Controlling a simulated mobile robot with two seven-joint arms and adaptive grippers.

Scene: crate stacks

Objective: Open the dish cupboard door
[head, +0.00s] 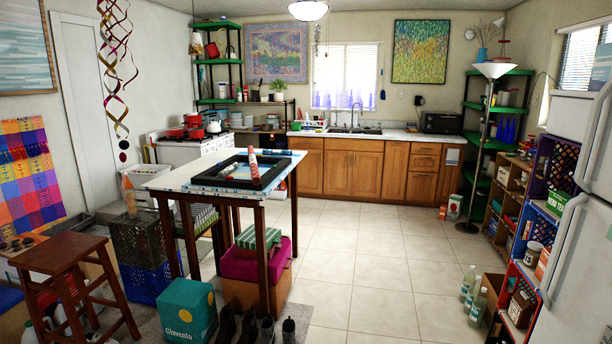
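A run of wooden base cabinets (352,172) stands along the far wall under a light counter (390,133). Its several brown doors all look shut. I cannot tell which of them is the dish cupboard door. A stack of drawers (424,162) sits toward the right end of the run. The left end of the cabinets is partly hidden behind the table. Neither of my grippers shows in the head view.
A tall table (178,180) with a dark frame (238,170) on it stands left of centre, with boxes and shoes below. A stool (70,262) is at front left. Shelves and a fridge (580,250) line the right. The tiled floor (365,255) is clear up to the cabinets.

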